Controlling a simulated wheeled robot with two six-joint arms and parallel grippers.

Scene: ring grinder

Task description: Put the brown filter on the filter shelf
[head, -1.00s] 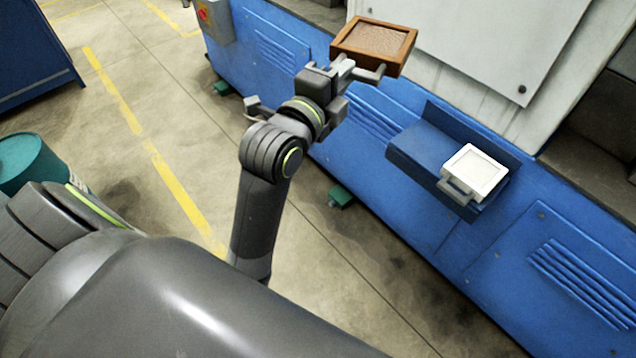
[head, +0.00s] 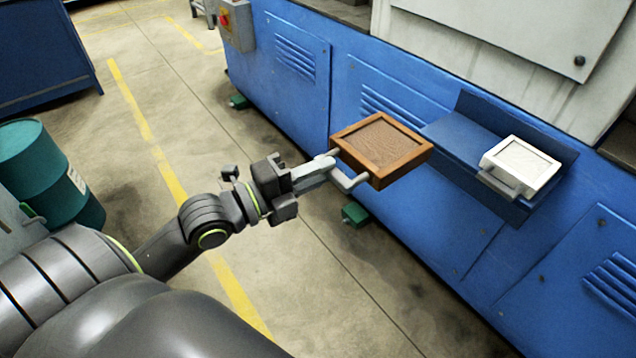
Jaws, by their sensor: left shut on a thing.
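The brown filter (head: 381,148) is a square wooden-looking frame with a grey-brown panel and a light grey handle on its near left side. My left gripper (head: 330,168) is shut on that handle and holds the filter in the air, roughly level. The filter shelf (head: 462,137) is a blue ledge with a raised back on the blue machine. The brown filter's right corner overlaps the shelf's left end in the picture; I cannot tell the gap between them. A white filter (head: 522,165) with a grey handle sits on the shelf's right part. My right gripper is out of view.
The blue machine (head: 400,232) fills the right side, with a white panel (head: 500,36) above the shelf. A red-button box (head: 236,25) is at its far left corner. A teal drum (head: 45,175) stands at the left. Bare shelf shows left of the white filter.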

